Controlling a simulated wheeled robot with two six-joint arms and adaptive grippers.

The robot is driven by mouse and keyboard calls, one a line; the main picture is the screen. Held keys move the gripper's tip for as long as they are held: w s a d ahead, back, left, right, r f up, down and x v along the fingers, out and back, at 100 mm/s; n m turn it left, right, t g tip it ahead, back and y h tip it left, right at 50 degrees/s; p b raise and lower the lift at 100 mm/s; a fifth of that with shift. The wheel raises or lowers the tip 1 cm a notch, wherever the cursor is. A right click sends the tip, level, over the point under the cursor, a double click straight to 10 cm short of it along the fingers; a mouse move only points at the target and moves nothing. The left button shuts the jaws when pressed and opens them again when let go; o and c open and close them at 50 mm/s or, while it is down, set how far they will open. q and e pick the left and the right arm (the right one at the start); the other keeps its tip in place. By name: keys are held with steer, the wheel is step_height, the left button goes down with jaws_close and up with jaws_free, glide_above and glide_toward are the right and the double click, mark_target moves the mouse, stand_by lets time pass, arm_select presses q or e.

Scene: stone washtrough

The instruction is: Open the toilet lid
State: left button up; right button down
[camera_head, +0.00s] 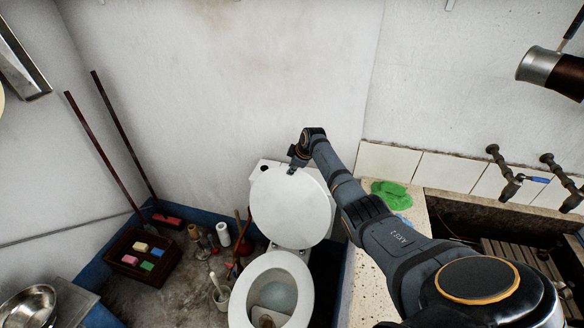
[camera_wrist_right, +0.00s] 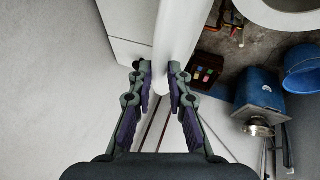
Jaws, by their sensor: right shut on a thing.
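The white toilet lid (camera_head: 291,207) stands raised above the bowl, near the white cistern (camera_head: 260,170) behind it. The toilet seat (camera_head: 240,297) lies flat and the inside of the bowl shows. My right gripper (camera_head: 292,171) is at the upper edge of the lid. In the right wrist view, the fingers of my right gripper (camera_wrist_right: 160,76) are on both sides of the lid's edge (camera_wrist_right: 178,40), shut on it. The cistern (camera_wrist_right: 128,25) shows beside the lid there. My left gripper is not in view.
A stone trough (camera_head: 465,212) with taps (camera_head: 508,185) is on the right, with a green cloth (camera_head: 390,194) on its ledge. A dark crate (camera_head: 143,262), bottles and brushes stand on the floor left of the toilet. White walls rise behind.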

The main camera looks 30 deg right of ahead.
steer(key=shift+a, duration=0.1)
steer(key=c, duration=1.7)
jaws_free()
steer(key=shift+w+f, duration=0.15)
steer(key=shift+r, duration=0.25)
steer(key=v, duration=1.1)
steer(key=shift+a+r, duration=0.1)
steer(key=shift+r, duration=0.2)
